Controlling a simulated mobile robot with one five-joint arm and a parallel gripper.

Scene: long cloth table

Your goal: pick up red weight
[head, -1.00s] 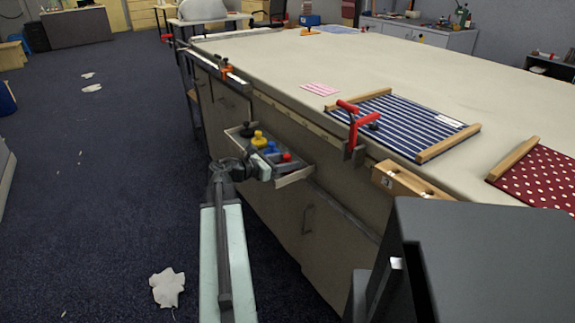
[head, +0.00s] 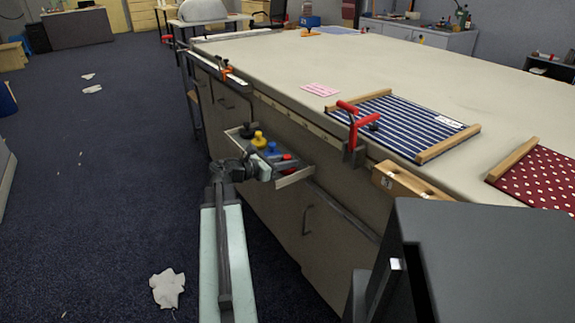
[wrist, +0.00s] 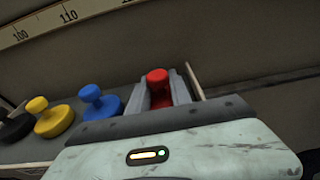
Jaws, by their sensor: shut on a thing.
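The red weight (wrist: 157,80) has a round knob and stands in the open drawer, at the right end of a row of weights. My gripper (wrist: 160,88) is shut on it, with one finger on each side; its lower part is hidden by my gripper. In the head view the red weight (head: 287,157) is a small red spot just beyond my gripper (head: 270,166). The blue weight (wrist: 98,102) and the yellow weight (wrist: 52,118) stand to its left. A black weight (wrist: 15,128) is at the far left of the row.
The drawer (head: 296,177) juts out from the long table (head: 280,70); its wall (wrist: 195,82) is close to the right of my gripper. A red clamp (head: 353,125) grips the table edge above. A measuring tape (wrist: 45,25) runs along that edge. Open carpet lies to the left.

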